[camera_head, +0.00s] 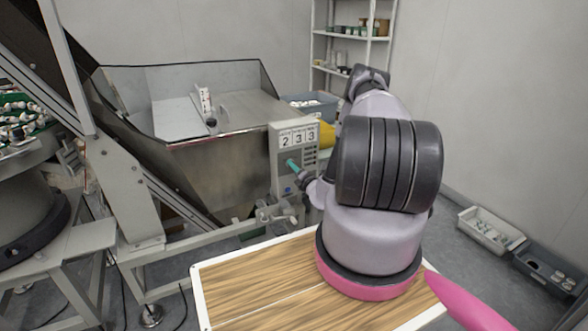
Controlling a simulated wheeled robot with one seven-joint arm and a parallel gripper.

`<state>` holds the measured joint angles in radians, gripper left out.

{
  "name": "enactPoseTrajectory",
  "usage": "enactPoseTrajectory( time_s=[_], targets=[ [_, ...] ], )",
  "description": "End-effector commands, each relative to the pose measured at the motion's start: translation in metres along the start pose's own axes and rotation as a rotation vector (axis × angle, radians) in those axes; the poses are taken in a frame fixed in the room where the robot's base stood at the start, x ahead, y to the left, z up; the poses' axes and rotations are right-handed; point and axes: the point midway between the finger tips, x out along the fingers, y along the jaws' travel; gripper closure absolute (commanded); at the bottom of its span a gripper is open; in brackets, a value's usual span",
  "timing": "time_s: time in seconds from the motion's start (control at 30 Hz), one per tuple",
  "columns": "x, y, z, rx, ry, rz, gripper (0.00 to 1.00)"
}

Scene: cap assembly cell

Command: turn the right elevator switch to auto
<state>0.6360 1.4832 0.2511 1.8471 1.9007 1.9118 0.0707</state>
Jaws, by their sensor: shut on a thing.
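My gripper (293,165) shows as a small teal tip against the front of this box, below the numbers. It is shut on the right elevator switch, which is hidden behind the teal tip. The switch's pointing direction cannot be seen. A blue round button (288,189) lies just below the tip. My arm covers the area right of the box.
The hopper (225,150) fills the middle back. A wood-topped table (265,280) lies in front. A blue-grey bin (310,103) and shelf rack (350,38) stand behind. Grey crates (490,230) lie on the floor at right. A bowl feeder (25,200) stands at left.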

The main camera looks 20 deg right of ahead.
Motion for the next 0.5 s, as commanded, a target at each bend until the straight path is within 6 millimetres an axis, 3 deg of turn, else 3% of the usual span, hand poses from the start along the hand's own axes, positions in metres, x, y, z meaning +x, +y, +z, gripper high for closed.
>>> enactPoseTrajectory(
  time_s=[0.5],
  targets=[
    [-0.0008, -0.0008, 0.0006, 0.411, -0.002, -0.002, 1.00]
  ],
)
